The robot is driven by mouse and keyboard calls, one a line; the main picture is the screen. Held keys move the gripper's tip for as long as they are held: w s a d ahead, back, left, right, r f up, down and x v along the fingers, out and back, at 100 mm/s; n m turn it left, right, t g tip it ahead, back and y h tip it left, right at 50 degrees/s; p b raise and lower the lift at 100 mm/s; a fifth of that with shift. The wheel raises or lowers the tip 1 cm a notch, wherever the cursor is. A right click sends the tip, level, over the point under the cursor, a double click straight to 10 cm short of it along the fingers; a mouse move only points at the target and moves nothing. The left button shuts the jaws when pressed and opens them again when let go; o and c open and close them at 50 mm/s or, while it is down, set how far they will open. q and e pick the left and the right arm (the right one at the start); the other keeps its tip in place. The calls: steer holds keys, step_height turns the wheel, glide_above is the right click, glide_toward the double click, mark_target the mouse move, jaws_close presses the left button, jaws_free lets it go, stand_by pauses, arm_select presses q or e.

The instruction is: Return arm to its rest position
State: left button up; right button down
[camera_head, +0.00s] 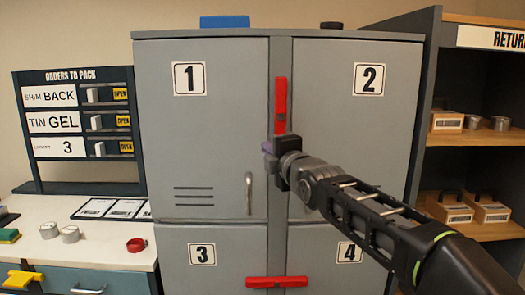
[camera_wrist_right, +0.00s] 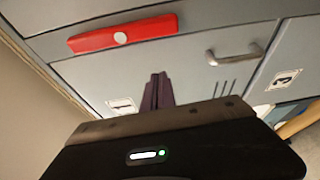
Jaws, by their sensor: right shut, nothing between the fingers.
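My right arm reaches in from the lower right in the head view. Its gripper (camera_head: 268,148) is in front of the grey locker cabinet (camera_head: 225,120), near the seam between doors 1 and 2, just below the upright red latch bar (camera_head: 280,105). In the right wrist view the gripper fingers (camera_wrist_right: 158,90) are together with nothing between them. The red bar (camera_wrist_right: 122,34) shows there beyond the fingers, with the handle of door 1 (camera_wrist_right: 235,53). Whether the gripper touches the cabinet cannot be told. My left gripper is not in view.
A second red bar (camera_head: 277,282) lies level across doors 3 and 4. To the left stands an order board (camera_head: 80,120) behind a white counter (camera_head: 105,245) with small items. To the right is a shelf unit (camera_head: 470,139) holding boxes and tins. All visible locker doors appear closed.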

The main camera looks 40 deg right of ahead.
steer(key=shift+s+a, duration=0.2)
steer(key=shift+s, duration=0.5)
